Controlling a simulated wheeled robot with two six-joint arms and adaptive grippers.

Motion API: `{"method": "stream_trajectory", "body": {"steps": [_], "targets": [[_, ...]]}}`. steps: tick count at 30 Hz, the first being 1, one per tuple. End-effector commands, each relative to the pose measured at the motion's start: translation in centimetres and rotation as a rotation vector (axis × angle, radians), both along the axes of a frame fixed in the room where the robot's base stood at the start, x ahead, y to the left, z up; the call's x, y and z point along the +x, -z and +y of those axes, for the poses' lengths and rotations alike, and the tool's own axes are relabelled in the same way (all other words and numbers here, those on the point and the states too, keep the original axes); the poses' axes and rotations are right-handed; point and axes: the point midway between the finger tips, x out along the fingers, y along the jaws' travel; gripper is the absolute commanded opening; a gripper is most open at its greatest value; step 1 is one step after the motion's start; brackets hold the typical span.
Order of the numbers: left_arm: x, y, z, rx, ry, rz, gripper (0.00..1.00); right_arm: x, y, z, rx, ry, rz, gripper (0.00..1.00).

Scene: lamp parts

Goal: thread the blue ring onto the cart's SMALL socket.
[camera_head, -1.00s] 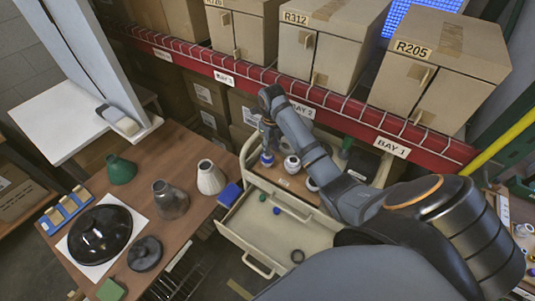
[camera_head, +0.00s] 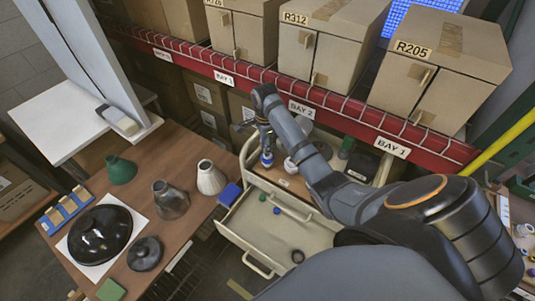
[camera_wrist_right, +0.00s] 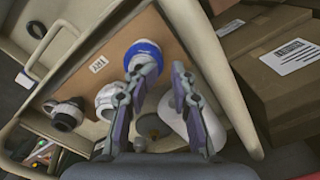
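The blue ring (camera_wrist_right: 143,47) sits around the top of a white round part on the cart top in the right wrist view; it also shows as a blue patch in the head view (camera_head: 267,158). My right gripper (camera_wrist_right: 160,72) is above the cart with its fingers apart. Its left finger overlaps the ring's near side in the picture; contact cannot be told. A white socket (camera_wrist_right: 107,101) and a white-and-dark socket (camera_wrist_right: 66,115) stand to the left on the cart (camera_head: 243,162). Which socket is the small one is unclear. My left gripper is out of view.
The cart's open drawer (camera_head: 262,228) holds small blue and green pieces and a dark ring (camera_head: 298,256). A wooden table (camera_head: 185,235) with lamp shades stands at left. A red shelf beam (camera_head: 340,122) with boxes runs behind the cart.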

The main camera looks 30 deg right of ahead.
Motion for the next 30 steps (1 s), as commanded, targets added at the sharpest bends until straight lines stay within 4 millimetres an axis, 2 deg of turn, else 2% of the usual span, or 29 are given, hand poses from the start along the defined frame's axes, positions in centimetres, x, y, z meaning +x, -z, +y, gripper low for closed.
{"method": "stream_trajectory", "body": {"steps": [4, 9, 12, 19, 25, 30], "targets": [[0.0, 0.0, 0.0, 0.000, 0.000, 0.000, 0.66, 0.0, 0.1, 0.3, 0.002, -0.093, 0.001, 0.24], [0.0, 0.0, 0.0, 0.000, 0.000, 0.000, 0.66, -0.1, 0.1, 1.0, 0.002, -0.426, 0.001, 0.24], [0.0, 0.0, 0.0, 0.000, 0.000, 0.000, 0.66, -0.1, 0.1, 1.2, 0.002, -0.556, 0.001, 0.24], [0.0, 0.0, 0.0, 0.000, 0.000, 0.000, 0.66, -0.2, 0.1, 1.4, 0.002, -0.664, 0.001, 0.24], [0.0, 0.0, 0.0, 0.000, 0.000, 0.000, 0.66, -0.7, 0.1, 2.0, 0.003, -1.046, 0.002, 0.24], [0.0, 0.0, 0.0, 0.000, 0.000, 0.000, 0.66, -0.8, 0.1, 2.3, 0.003, -1.197, 0.002, 0.24]]}}
